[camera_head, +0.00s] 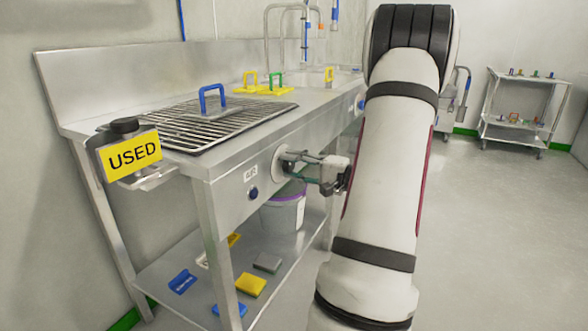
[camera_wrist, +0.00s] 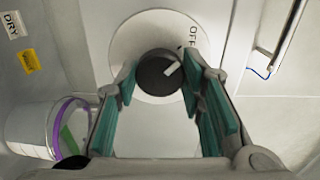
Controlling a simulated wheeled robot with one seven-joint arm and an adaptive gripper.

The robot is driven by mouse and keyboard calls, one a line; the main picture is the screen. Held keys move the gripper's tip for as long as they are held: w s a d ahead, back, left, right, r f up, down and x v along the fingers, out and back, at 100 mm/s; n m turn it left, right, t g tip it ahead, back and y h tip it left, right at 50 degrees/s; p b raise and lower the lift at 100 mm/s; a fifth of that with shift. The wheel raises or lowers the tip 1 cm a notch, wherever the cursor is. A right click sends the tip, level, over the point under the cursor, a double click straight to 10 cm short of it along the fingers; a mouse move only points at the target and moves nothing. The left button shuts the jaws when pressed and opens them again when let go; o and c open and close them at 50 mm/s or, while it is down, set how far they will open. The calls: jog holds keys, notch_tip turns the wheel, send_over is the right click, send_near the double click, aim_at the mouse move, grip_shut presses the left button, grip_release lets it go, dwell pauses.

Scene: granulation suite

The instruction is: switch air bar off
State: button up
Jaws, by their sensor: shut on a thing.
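The air bar's dark round knob (camera_wrist: 157,80) sits on a white round plate (camera_wrist: 128,42) on the bench's front panel. The white plate also shows in the head view (camera_head: 281,160), beside a label reading AIR (camera_head: 251,173). The knob's white mark points up and right, toward the printed word OFF (camera_wrist: 193,30). My gripper (camera_head: 290,160) reaches the plate from the right in the head view. In the wrist view its teal fingers (camera_wrist: 160,86) stand on either side of the knob, shut on it. The knob is hidden behind the fingers in the head view.
A steel bench (camera_head: 228,168) carries a wire rack (camera_head: 190,130) with a blue handle (camera_head: 212,98). A yellow USED sign (camera_head: 134,153) hangs at its left end. A white bucket (camera_head: 284,212) and several coloured pieces are below. Open floor lies to the right.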

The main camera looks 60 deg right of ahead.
jog(key=o, duration=1.1)
jog(key=shift+o, duration=0.2)
jog(key=shift+s, duration=0.15)
jog(key=s+d, duration=0.1)
jog(key=s, duration=1)
jog(key=shift+s, duration=0.4)
